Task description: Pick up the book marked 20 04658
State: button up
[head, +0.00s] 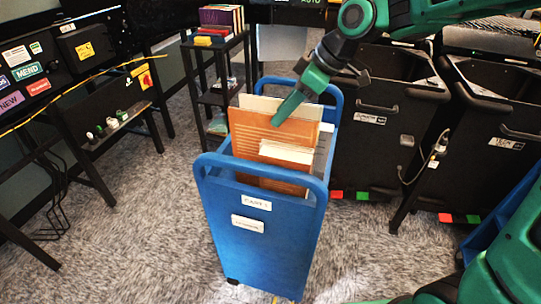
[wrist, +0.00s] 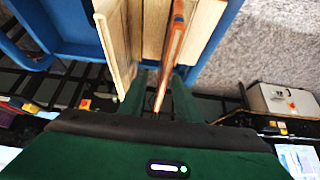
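A blue book cart (head: 262,225) stands in the middle of the head view with several upright books in it. A large orange-brown book (head: 250,131) and a smaller book with a pale top and orange lower part (head: 287,153) stand towards its front. No 20 04658 mark is readable in either view. My gripper (head: 281,121) is at the top of the books. In the wrist view its green fingers (wrist: 158,97) are apart, with a thin orange-brown book edge (wrist: 173,45) between them. A gap shows on the left, so it looks open around that edge, not clamped.
Pale books or boards (wrist: 116,45) stand close beside the left finger. A black shelf (head: 216,92) with books stands behind the cart. Black bins (head: 375,130) stand at right, and a black bench (head: 95,125) at left. Carpet is clear in front.

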jog(key=shift+s+x, duration=0.15)
jog(key=shift+x, duration=1.25)
jog(key=shift+s+x, duration=0.1)
jog(key=shift+x, duration=1.25)
grip_shut()
